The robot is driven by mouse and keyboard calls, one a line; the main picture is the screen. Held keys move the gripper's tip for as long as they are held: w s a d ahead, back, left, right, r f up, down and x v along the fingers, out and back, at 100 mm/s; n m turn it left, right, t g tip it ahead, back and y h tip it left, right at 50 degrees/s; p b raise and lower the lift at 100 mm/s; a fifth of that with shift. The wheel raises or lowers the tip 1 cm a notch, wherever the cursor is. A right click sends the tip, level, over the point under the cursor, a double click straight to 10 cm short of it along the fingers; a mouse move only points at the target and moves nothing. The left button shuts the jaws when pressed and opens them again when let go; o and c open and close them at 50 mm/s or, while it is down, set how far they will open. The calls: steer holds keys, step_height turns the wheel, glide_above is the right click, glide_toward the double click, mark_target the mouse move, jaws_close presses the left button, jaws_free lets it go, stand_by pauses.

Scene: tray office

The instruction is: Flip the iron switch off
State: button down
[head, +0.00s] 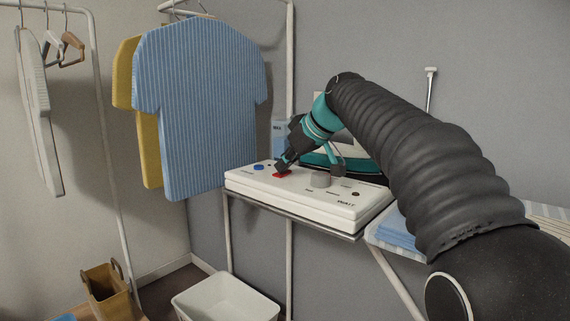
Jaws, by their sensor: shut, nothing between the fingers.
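A white control box (275,189) stands on a small metal-framed stand. On its top are a red switch (282,175), a blue button (259,167) and a grey knob (320,180). My gripper (281,167) is shut and empty, with its fingertips at the red switch and partly in front of it. I cannot tell whether the fingertips touch the switch or which way it is set. A teal and white iron (350,163) is behind the box, partly hidden by my arm.
A blue striped shirt (200,100) and a yellow one hang at the left. An ironing board (550,211) with folded blue cloth (398,229) is at the right. A white bin (228,298) and a brown basket (106,292) are below. A light blue bottle (279,135) stands behind my gripper.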

steer(key=r+p, duration=0.4)
steer(key=r, duration=0.1)
steer(key=shift+s+a, duration=0.2)
steer(key=v, duration=0.9)
steer(key=shift+s+d+f+b, duration=0.2)
steer(key=shift+s+d+b, duration=0.1)
steer(key=shift+s, duration=0.1)
steer(key=shift+w+d+r+b, duration=0.1)
steer(key=shift+w+d+b, duration=0.3)
steer(key=shift+w+b, duration=0.45)
steer(key=shift+s, duration=0.2)
